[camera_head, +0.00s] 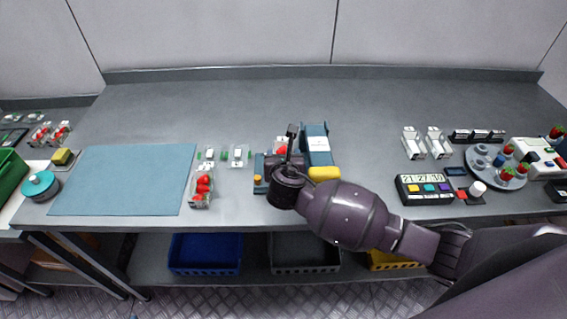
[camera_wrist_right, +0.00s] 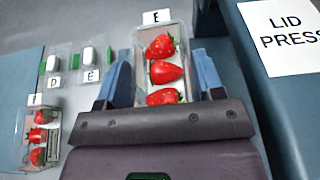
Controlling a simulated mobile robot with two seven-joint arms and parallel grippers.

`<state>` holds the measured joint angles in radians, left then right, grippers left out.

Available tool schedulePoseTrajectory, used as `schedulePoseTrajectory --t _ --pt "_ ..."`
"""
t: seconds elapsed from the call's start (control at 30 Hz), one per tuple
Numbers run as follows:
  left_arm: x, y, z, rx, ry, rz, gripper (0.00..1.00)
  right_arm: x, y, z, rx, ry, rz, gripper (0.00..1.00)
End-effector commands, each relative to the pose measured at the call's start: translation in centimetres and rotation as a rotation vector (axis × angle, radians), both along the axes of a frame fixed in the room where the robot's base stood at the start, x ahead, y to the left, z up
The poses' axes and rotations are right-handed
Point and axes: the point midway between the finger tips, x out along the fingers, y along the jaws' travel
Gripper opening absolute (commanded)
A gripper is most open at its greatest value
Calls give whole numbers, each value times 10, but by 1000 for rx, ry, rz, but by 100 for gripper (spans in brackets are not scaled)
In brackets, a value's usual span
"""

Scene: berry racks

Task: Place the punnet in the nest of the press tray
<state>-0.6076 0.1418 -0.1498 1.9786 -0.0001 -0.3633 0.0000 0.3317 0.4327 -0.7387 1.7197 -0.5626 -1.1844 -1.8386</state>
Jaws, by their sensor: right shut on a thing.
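My right gripper (camera_wrist_right: 162,90) is shut on a clear punnet with several strawberries (camera_wrist_right: 138,62), with one finger on each side of it. A white tag marked E stands at the punnet's far end. In the head view my right gripper (camera_head: 290,160) hangs just left of the lid press, and only a little of the punnet (camera_head: 281,151) shows behind it. The blue lid press (camera_head: 316,142) carries a white label and has a yellow handle in front. A blue part with a yellow button (camera_head: 258,178) shows left of the gripper; the nest itself is hidden. My left gripper is not in view.
Another strawberry punnet (camera_head: 200,190) stands left, beside a blue mat (camera_head: 125,180). Two clear holders (camera_head: 239,155) with white tags are behind it. A timer box (camera_head: 424,188) and white devices (camera_head: 413,143) are at right. The bench's back middle is clear.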

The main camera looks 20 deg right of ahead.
Motion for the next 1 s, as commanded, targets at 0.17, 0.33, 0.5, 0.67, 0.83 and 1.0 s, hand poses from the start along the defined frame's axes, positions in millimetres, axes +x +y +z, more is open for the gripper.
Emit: schedulePoseTrajectory --t 0.17,0.33,0.5,0.67,0.83,1.0 --pt "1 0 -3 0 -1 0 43 0 0 -24 -1 0 0 35" --pt "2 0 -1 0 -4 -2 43 0 0 -24 0 -1 1 35" --pt "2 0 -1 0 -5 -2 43 0 0 -26 0 -1 0 35" --pt "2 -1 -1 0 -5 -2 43 0 0 -27 0 0 0 78" --pt "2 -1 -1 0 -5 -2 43 0 0 -27 0 0 0 87" --pt "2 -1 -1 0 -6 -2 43 0 0 -26 0 0 0 87"
